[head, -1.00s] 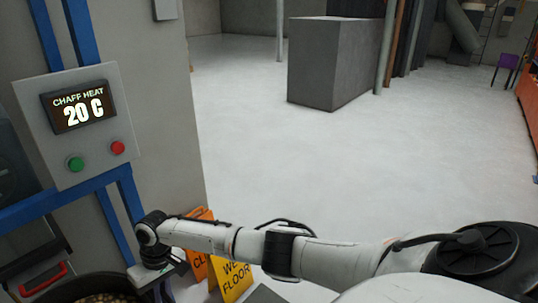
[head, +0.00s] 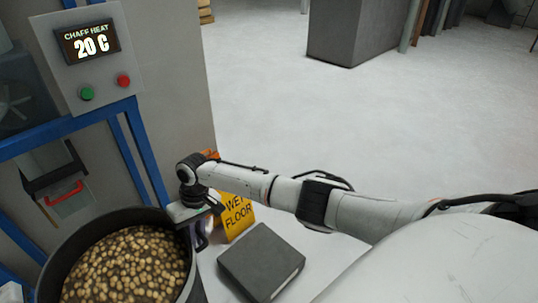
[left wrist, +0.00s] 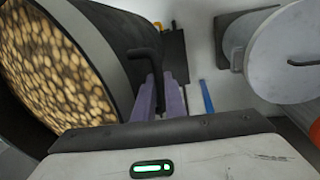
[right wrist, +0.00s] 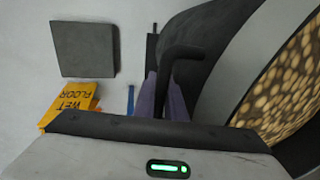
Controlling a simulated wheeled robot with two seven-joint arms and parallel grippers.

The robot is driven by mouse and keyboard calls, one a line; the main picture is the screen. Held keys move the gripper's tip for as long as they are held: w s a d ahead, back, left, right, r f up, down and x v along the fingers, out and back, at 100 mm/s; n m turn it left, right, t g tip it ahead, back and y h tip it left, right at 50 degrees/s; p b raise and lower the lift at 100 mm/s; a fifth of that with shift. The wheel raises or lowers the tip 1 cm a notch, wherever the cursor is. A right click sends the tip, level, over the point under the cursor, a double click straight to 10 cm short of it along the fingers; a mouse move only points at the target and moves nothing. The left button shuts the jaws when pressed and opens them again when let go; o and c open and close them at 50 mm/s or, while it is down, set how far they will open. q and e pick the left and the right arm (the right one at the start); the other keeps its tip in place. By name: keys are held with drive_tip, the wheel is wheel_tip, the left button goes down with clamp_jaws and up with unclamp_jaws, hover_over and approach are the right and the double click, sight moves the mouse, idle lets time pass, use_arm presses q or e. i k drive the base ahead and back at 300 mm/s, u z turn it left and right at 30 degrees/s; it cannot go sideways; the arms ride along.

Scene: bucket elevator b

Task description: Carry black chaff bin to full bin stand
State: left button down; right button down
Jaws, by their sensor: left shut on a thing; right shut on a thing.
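The black chaff bin (head: 70,232) is a round dark tub filled with pale brown, nut-like pieces, at the lower left of the head view. My right gripper (head: 200,228) is at the bin's right side. In the right wrist view its purple fingers (right wrist: 165,98) are shut on a black handle (right wrist: 186,52) of the bin. In the left wrist view my left gripper (left wrist: 163,95) is shut on another black handle (left wrist: 142,53) on the bin's side. I cannot identify the full bin stand for certain.
A flat dark grey block (head: 262,262) lies on the floor right of the bin. A yellow wet floor sign (head: 237,215) stands behind it. Open pale floor (head: 400,120) lies right.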

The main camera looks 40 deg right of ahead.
sight(261, 258)
drive_tip(key=z, duration=2.55)
drive_tip(key=i, duration=1.9)
drive_tip(key=u, duration=2.65)
